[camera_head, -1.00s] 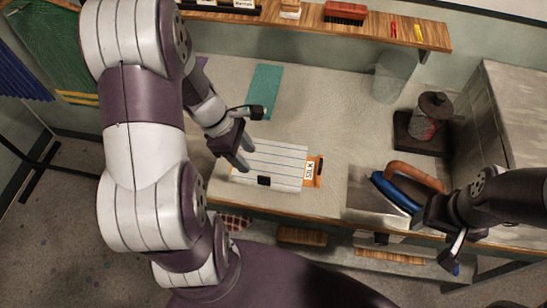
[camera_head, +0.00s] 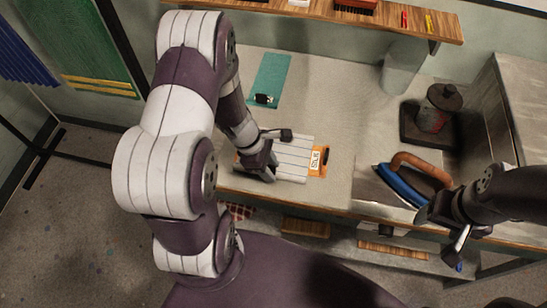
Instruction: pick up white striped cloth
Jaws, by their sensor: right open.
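The white striped cloth (camera_head: 292,157) lies flat on the worktable, with thin dark lines across it. An orange piece with a white "SILK" label (camera_head: 316,161) is at its right end. My left gripper (camera_head: 265,171) is over the cloth's left end and hides part of it. I cannot tell whether its fingers are apart or closed on the cloth.
A blue iron with a brown handle (camera_head: 418,165) sits on a grey plate at the right. A teal cloth (camera_head: 270,76) with a black clip lies behind. The middle of the table is clear.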

